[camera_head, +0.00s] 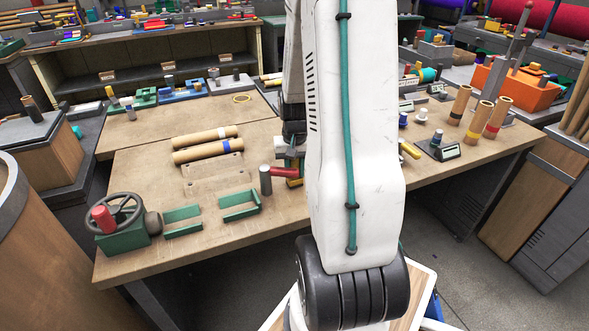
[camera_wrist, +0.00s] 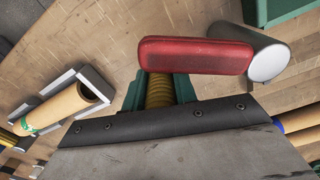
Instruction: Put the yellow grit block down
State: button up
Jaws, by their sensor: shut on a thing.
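My gripper (camera_wrist: 159,88) has two teal fingers, shut on the yellow grit block (camera_wrist: 160,95), which shows as a ribbed yellow strip between them in the wrist view. In the head view my gripper (camera_head: 291,158) is partly hidden by my arm, low over the middle of the workbench. A bit of the yellow block (camera_head: 294,183) shows below it. A red block (camera_wrist: 195,55) crosses the fingertips in the wrist view and hides them. I cannot tell whether the yellow block touches the bench.
A grey cylinder (camera_head: 265,180) stands close left of the red block (camera_head: 284,172). Green brackets (camera_head: 240,205), a handwheel device (camera_head: 122,222) and two cardboard rolls (camera_head: 205,138) are on the workbench (camera_head: 150,185). A roll in a grey cradle (camera_wrist: 62,105) lies left in the wrist view.

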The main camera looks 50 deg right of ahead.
jog(key=o, duration=1)
jog(key=shift+f, duration=0.15)
